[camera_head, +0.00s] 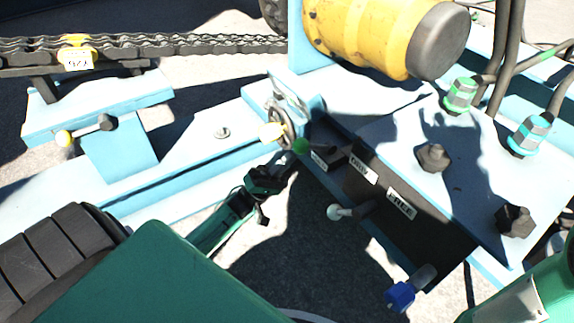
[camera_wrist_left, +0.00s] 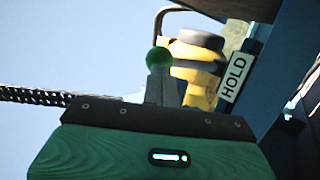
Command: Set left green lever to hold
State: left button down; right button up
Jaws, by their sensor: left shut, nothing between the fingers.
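The lever with the green knob (camera_head: 300,146) stands at the left end of the dark labelled panel in the head view. Its green knob (camera_wrist_left: 160,56) also shows in the wrist view, above the grey fingers and left of a white HOLD label (camera_wrist_left: 235,75). My left gripper (camera_head: 287,168) is just below and left of the knob in the head view. It is shut and empty, with its fingertips close to the knob; I cannot tell whether they touch. The lever's shaft is mostly hidden. My right gripper is out of view.
The dark panel (camera_head: 440,232) also bears a pale-knobbed lever (camera_head: 340,212) and a blue-knobbed lever (camera_head: 400,295). A yellow cylinder (camera_head: 360,35) is behind it. A small wheel (camera_head: 279,120) and blue frame lie close to the green knob. A chain (camera_head: 180,43) runs at the left.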

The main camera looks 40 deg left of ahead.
pick_arm(q)
jog(key=shift+w+d+r, duration=0.15)
jog(key=shift+w+r, duration=0.05)
jog(key=shift+r, duration=0.15)
